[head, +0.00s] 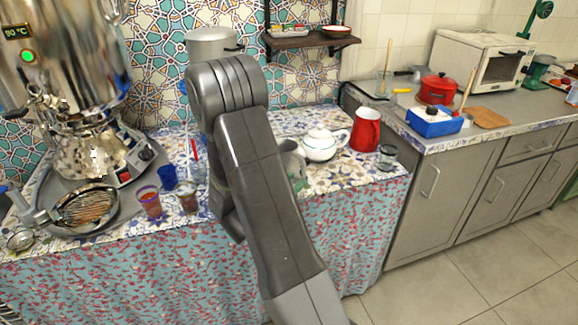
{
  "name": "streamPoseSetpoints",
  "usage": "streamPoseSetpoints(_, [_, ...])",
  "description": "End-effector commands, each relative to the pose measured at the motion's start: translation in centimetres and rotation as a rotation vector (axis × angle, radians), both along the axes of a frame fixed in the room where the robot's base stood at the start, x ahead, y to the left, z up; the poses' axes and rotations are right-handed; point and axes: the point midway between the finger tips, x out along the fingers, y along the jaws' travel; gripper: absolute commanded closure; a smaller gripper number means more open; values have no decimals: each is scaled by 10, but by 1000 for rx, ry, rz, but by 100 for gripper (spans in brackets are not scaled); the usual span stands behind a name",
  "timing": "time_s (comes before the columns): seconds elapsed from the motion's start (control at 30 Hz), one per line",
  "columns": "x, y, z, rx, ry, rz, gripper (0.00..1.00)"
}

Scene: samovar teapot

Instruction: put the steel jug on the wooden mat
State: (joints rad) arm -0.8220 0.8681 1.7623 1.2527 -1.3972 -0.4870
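A grey metal vessel that looks like the steel jug (294,163) stands on the tiled table, left of the white teapot. My arm covers its left side, so its full shape and handle are not clear. A flat brown wooden mat (490,117) lies on the grey counter at the right, beside a blue box, with its top bare. My arm rises through the middle of the picture and bends down behind itself. My gripper is hidden, so its opening and what it may hold do not show.
A white teapot (320,145), red jug (366,130) and dark glass (387,157) stand right of the vessel. A large samovar (75,70) fills the left, with cups before it. The blue box (434,123) and red pot (437,90) crowd the mat's left.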

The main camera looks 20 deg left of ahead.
Motion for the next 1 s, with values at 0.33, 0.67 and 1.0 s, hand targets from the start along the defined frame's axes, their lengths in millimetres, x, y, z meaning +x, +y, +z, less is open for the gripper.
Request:
streamPoseSetpoints(0.33, [41,-16,4,-1,1,-3,68])
streamPoseSetpoints(0.67, [49,-19,4,-1,0,0,68])
streamPoseSetpoints(1.0, [49,-19,4,0,0,0,100])
